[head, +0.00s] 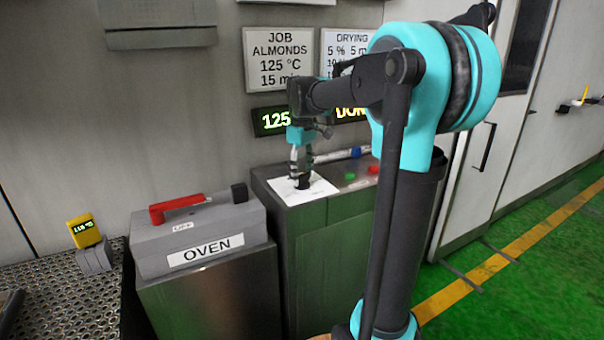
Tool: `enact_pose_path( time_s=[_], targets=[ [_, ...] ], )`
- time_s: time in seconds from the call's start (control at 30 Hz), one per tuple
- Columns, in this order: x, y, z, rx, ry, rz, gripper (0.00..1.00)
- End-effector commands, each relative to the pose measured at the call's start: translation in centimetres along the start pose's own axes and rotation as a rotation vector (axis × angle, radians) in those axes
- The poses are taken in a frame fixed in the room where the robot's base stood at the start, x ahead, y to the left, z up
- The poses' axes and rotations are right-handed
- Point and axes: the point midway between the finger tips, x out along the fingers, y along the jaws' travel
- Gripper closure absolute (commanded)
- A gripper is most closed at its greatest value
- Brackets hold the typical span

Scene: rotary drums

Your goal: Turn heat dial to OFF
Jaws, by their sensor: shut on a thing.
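The heat dial is a small dark knob (303,182) on a white plate (318,192) on top of the grey-green cabinet in the middle of the head view. My gripper (302,170) points down over the plate and is shut on the knob. The fingers hide part of the knob, and its pointer and the plate's markings are too small to read.
Left of the cabinet is a grey OVEN box (207,250) with a red lever (178,207) and an OFF label. A green button (350,175) and a red button (374,169) sit right of the plate. A marker-like item (340,154) lies behind. Green floor (540,285) is clear at right.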

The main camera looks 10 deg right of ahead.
Motion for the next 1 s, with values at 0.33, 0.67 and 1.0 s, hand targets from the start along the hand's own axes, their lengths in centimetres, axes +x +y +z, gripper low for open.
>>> enact_pose_path(
  time_s=[0.33,0.67,1.0],
  targets=[
    [-0.03,0.03,-0.03,-0.329,0.001,0.001,0.77],
    [-0.03,0.03,-0.04,-0.642,0.001,0.001,0.77],
    [-0.03,0.03,-0.04,-0.93,0.0,0.001,0.77]
  ],
)
